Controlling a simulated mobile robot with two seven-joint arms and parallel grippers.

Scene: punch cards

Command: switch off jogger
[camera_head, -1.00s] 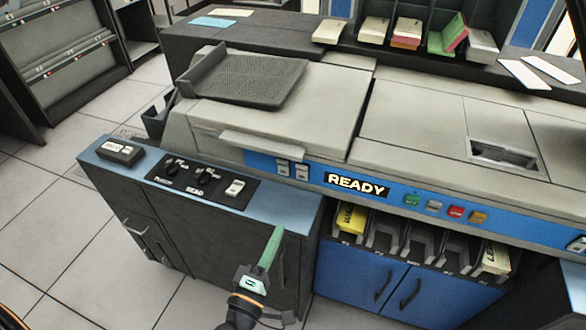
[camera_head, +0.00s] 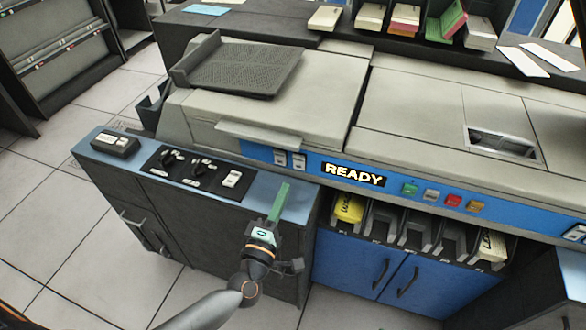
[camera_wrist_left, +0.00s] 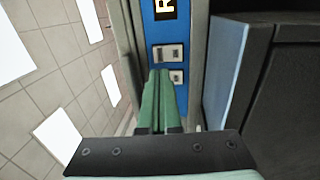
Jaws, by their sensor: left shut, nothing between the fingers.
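The grey card machine has a blue front band with a lit READY sign (camera_head: 353,175). Two small white rocker switches (camera_head: 290,159) sit on the band left of the sign; they also show in the left wrist view (camera_wrist_left: 170,62). A black panel on the side cabinet has two knobs and a white switch (camera_head: 232,179). A black box with a white switch (camera_head: 115,143) sits at its left end. I cannot read which is the jogger's. My left gripper (camera_head: 284,187) is shut and empty, green fingers upright near the cabinet's right end, below the band switches. My right gripper is not in view.
Coloured buttons (camera_head: 442,196) line the band right of the sign. Card pockets (camera_head: 412,230) sit below, over blue cabinet doors (camera_head: 372,275). A ribbed dark tray (camera_head: 240,68) tops the machine. Open tiled floor (camera_head: 50,215) lies at left.

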